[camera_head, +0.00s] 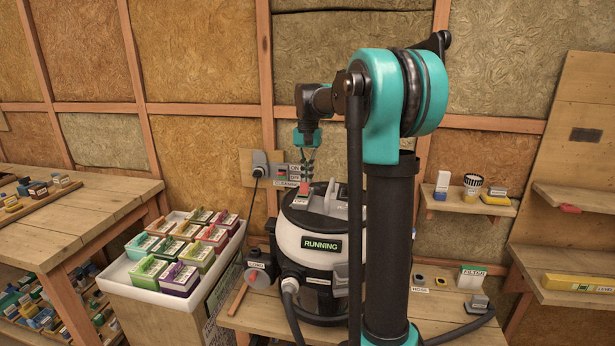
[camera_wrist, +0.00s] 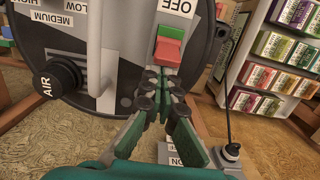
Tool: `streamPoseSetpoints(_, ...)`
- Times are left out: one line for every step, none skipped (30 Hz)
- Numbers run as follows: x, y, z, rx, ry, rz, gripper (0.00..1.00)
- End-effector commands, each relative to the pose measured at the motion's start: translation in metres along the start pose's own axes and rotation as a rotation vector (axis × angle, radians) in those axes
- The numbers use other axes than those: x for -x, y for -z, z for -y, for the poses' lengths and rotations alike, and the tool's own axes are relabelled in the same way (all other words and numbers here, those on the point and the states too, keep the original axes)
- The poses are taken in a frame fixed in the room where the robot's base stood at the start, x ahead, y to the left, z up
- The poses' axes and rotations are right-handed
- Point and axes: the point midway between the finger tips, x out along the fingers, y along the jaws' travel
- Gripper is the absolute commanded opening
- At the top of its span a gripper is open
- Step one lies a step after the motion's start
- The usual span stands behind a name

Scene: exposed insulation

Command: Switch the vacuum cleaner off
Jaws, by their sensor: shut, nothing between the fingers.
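The vacuum cleaner (camera_head: 322,218) is a black and white drum on the low wooden bench, with a lit panel reading "RUNNING" (camera_head: 321,245). On its top is a rocker switch (camera_head: 304,189), red in the head view. In the wrist view the switch (camera_wrist: 168,48) shows a red part and a green part, beside an "OFF" label (camera_wrist: 176,8). My gripper (camera_head: 306,176) points down just above the switch. Its fingertips (camera_wrist: 165,80) are together, close to the red edge; I cannot tell if they touch. My fingers hide part of the label below.
A white tray (camera_head: 150,296) of coloured boxes stands to the left. A black "AIR" knob (camera_wrist: 57,80) sits on the cleaner's lid. A wall socket (camera_head: 258,165) with a plugged cable is behind. A filter box (camera_head: 471,277) stands on the bench at right.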

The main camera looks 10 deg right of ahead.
Motion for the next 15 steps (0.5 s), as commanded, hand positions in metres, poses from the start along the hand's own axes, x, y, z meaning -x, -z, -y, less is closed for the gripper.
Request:
streamPoseSetpoints(0.0000, 0.0001, 0.0000, 0.000, 0.000, 0.000, 0.00)
streamPoseSetpoints(0.0000, 0.0001, 0.0000, 0.000, 0.000, 0.000, 0.00)
streamPoseSetpoints(0.0001, 0.0000, 0.0000, 0.000, 0.000, -0.001, 0.00)
streamPoseSetpoints(0.0001, -0.0001, 0.0000, 0.000, 0.000, -0.002, 0.00)
streamPoseSetpoints(0.0002, -0.0003, 0.0000, 0.000, 0.000, -0.003, 0.00)
streamPoseSetpoints(0.0003, -0.0006, 0.0000, 0.000, 0.000, -0.008, 0.00)
streamPoseSetpoints(0.0005, -0.0010, 0.0000, 0.001, 0.000, -0.012, 0.00)
streamPoseSetpoints(0.0007, -0.0014, 0.0000, 0.001, 0.000, -0.018, 0.00)
streamPoseSetpoints(0.0010, -0.0022, 0.0001, 0.001, 0.000, -0.028, 0.00)
streamPoseSetpoints(0.0012, -0.0027, 0.0002, 0.001, 0.000, -0.035, 0.00)
streamPoseSetpoints(0.0013, -0.0030, 0.0003, 0.001, 0.000, -0.042, 0.00)
streamPoseSetpoints(0.0015, -0.0030, 0.0003, 0.001, 0.001, -0.049, 0.00)
streamPoseSetpoints(0.0016, -0.0030, 0.0004, 0.001, 0.001, -0.052, 0.00)
streamPoseSetpoints(0.0017, -0.0033, 0.0003, 0.001, 0.001, -0.056, 0.00)
streamPoseSetpoints(0.0019, -0.0037, 0.0002, 0.001, 0.000, -0.061, 0.00)
